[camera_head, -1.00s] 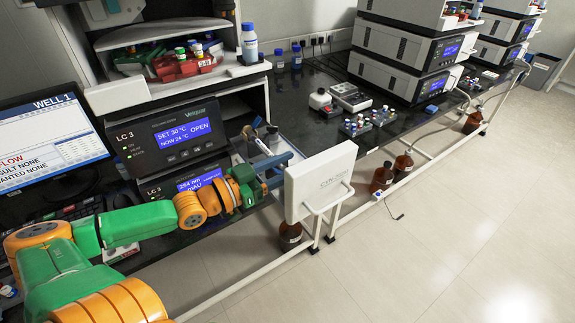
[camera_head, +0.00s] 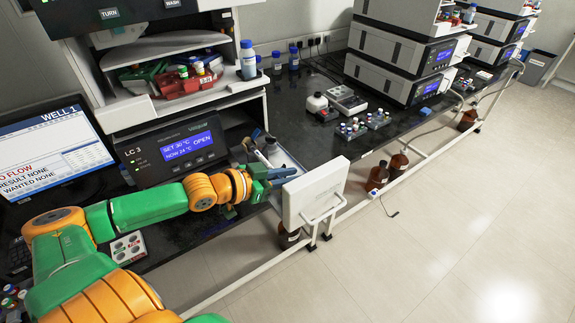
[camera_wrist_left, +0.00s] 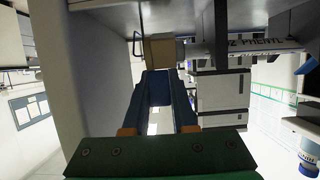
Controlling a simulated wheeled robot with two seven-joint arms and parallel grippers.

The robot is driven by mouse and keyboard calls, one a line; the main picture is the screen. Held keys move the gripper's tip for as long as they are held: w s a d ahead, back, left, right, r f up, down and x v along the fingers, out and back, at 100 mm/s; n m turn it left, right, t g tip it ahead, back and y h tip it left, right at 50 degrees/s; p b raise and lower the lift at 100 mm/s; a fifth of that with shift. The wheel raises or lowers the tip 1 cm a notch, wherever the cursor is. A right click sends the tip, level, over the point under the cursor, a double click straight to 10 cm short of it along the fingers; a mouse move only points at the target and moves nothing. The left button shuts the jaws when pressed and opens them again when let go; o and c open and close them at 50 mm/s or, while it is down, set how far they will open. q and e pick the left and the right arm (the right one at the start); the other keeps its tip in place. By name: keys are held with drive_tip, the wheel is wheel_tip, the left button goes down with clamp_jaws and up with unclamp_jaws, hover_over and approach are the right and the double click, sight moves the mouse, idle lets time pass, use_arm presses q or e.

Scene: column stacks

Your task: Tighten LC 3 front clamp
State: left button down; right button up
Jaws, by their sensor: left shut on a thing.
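The LC 3 unit (camera_head: 165,160) stands at left; its display reads SET 30 °C, NOW 24 °C, OPEN. Its white door (camera_head: 318,192) stands swung out to the right. My left gripper (camera_head: 289,173) reaches in from the left, its blue fingers pointing right, close to the door's inner side. In the left wrist view the fingers (camera_wrist_left: 166,76) meet a small tan block (camera_wrist_left: 160,50) and appear shut on it; whether it is the front clamp I cannot tell. A grey column (camera_wrist_left: 250,46) lettered PHENYL lies right of the block. My right gripper is not in view.
A shelf with a red rack (camera_head: 188,82) and a blue-capped bottle (camera_head: 248,60) is above LC 3. A monitor (camera_head: 50,150) stands at left. Vial racks (camera_head: 365,123) sit on the black bench. Brown bottles (camera_head: 378,175) stand below the bench. The floor at right is clear.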

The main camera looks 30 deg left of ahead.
use_arm(q)
drive_tip(key=g+p, duration=0.2)
drive_tip(key=w+g+y+p, duration=0.1)
drive_tip(key=shift+w+d+r, duration=0.1)
drive_tip(key=shift+d+r, duration=0.05)
drive_tip(key=shift+d, duration=0.1)
drive_tip(key=g, duration=0.1)
drive_tip(key=g+y+p, duration=0.1)
drive_tip(key=g, duration=0.1)
drive_tip(key=shift+w+d+f, duration=0.15)
drive_tip(key=shift+w+f, duration=0.15)
drive_tip(key=shift+f, duration=0.1)
drive_tip(key=g, duration=0.1)
drive_tip(key=f+g+y, duration=0.1)
drive_tip(key=g+y, duration=0.1)
drive_tip(key=g, duration=0.1)
drive_tip(key=shift+w+d+f, duration=0.15)
drive_tip(key=shift+w+f, duration=0.05)
drive_tip(key=shift+w, duration=0.05)
drive_tip(key=shift+f+g+y, duration=0.25)
drive_tip(key=shift+g+y, duration=0.05)
drive_tip(key=shift+g, duration=0.35)
drive_tip(key=shift+f+g+y, duration=0.2)
drive_tip(key=shift+g+y, duration=0.1)
drive_tip(key=shift+g, duration=0.35)
drive_tip(key=c, duration=0.7)
unclamp_jaws()
drive_tip(key=shift+f, duration=0.1)
